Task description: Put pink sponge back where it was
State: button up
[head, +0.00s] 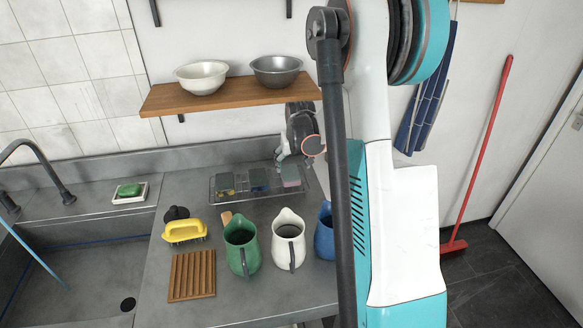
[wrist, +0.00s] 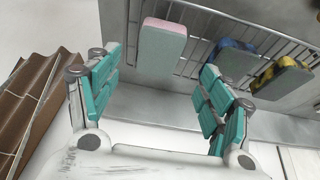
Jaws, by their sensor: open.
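The pink sponge (head: 291,175) is at the right end of the wire rack (head: 213,203) on the steel counter. In the wrist view the pink sponge (wrist: 162,45) shows a pink face and a grey-green layer, and it lies against the rack's wires. My gripper (wrist: 158,64) is open and empty, with the sponge just beyond and between its fingertips. A gap shows on both sides of the sponge. In the head view my gripper (head: 284,156) is just above the rack's right end, partly hidden by my arm.
A green jug (head: 241,245), white jug (head: 288,240) and blue jug (head: 325,232) stand in front. A wooden shelf (head: 225,97) with two bowls is above. A yellow brush (head: 184,231) lies left.

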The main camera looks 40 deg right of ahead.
jog(key=shift+v, duration=1.8)
